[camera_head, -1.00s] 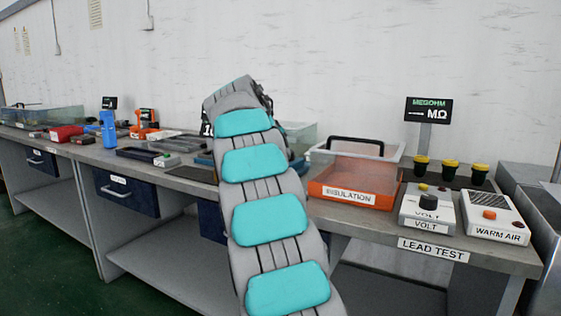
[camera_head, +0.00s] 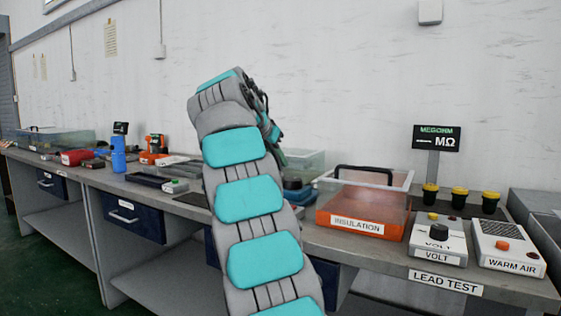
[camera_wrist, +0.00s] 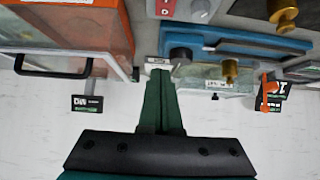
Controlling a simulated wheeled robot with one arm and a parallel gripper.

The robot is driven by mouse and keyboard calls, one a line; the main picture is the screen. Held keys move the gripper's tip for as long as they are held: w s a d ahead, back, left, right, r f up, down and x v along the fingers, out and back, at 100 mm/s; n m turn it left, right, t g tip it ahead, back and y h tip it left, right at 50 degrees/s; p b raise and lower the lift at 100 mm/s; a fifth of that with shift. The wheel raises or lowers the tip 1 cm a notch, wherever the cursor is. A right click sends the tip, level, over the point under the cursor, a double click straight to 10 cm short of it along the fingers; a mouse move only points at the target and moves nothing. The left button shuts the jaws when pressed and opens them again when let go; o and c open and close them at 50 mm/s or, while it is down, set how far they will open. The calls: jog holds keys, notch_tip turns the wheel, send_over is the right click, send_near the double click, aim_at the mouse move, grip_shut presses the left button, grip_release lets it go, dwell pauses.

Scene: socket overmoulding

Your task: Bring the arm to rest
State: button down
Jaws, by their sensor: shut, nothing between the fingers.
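My arm rises through the middle of the head view, grey with teal pads, and bends over at its top. My gripper shows in the wrist view, with its dark green fingers together (camera_wrist: 161,78) and nothing between them. In the head view my gripper is mostly hidden behind the arm. The wrist picture is upside down, with the bench items along its upper part and the white wall below. The fingers appear clear of the bench items, though their exact distance cannot be told.
The bench (camera_head: 305,236) carries an orange INSULATION bin (camera_head: 350,219) with a clear upper part and black handle, a VOLT box (camera_head: 438,240), a WARM AIR box (camera_head: 508,246) and a MEGOHM display (camera_head: 437,138). A blue holder (camera_wrist: 235,42) with brass-coloured parts lies near my fingers in the wrist view.

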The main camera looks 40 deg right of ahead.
jog(key=shift+a+f, duration=0.1)
dwell(0.3)
jog(key=s+a+f+n+g+y, duration=0.2)
jog(key=s+a+f+n+y, duration=0.45)
jog(key=s+a+f, duration=1.05)
jog(key=s+a+f+n+g+y, duration=0.1)
jog(key=s+a+f+n, duration=0.2)
jog(key=s+a+f, duration=0.5)
jog(key=s+a+f+n+g+y, duration=0.1)
jog(key=s+a+f+n, duration=0.3)
jog(key=s+a+f, duration=0.4)
jog(key=s+f+g, duration=0.1)
jog(key=s+f, duration=0.3)
jog(key=s, duration=0.3)
jog(key=shift+a+g, duration=0.15)
jog(key=shift+g, duration=0.15)
